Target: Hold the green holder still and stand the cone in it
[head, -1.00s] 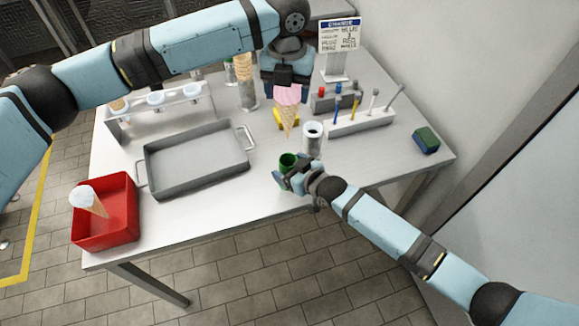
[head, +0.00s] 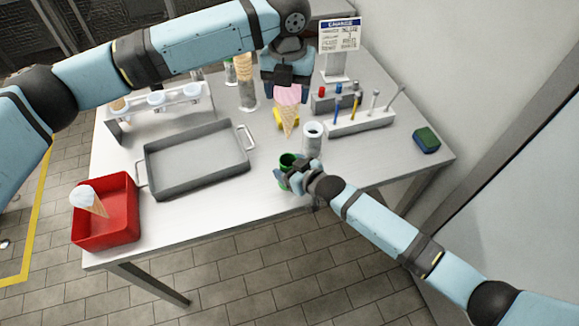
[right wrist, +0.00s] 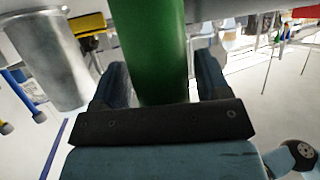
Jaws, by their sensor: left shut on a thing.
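The cone (head: 287,115), with a pink top and a waffle body, hangs point down from my left gripper (head: 287,88). The gripper is shut on its pink top, and the cone is above the table, up and apart from the holder. The green holder (head: 287,159) stands upright near the table's front edge. My right gripper (head: 290,178) is at its near side. In the right wrist view the green holder (right wrist: 152,45) is between the two fingers, with a gap at the right finger, so the jaws look open around it. The holder's lower part is hidden.
A metal cylinder (head: 312,140) stands just right of the holder. A tool block (head: 362,122) is behind it. A grey tray (head: 195,185) lies left. A red bin (head: 105,238) with another cone is at the front left. A cone rack (head: 165,112) stands behind the tray.

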